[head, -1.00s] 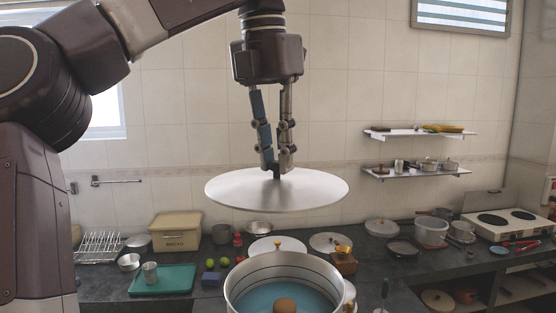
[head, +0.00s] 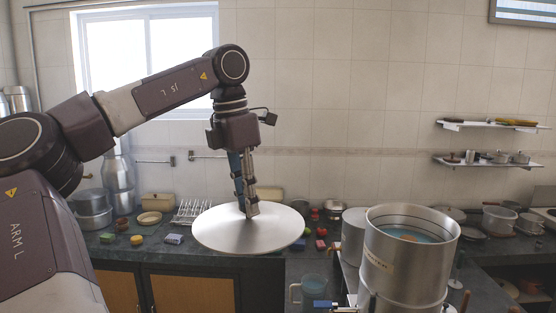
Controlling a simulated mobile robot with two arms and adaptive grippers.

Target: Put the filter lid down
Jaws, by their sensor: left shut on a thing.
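The filter lid (head: 215,234) is a wide round steel disc, roughly level, left of centre in the head view. My left gripper (head: 249,214) points down over its middle and is shut on the small knob there, which the fingers mostly hide. The lid overlaps the counter in the picture; I cannot see a gap or contact beneath it. The filter (head: 408,275) is a tall steel canister at the right with its top open and something bluish inside. The lid is clear to the left of it. My right gripper is not in view.
The dark counter (head: 130,247) runs along the wall. Left of the lid are steel pots (head: 92,208), a wire rack (head: 192,211) and a sponge (head: 174,239). Small fruit-like items and a pan (head: 334,209) lie to its right. A jug (head: 311,291) stands low beside the filter.

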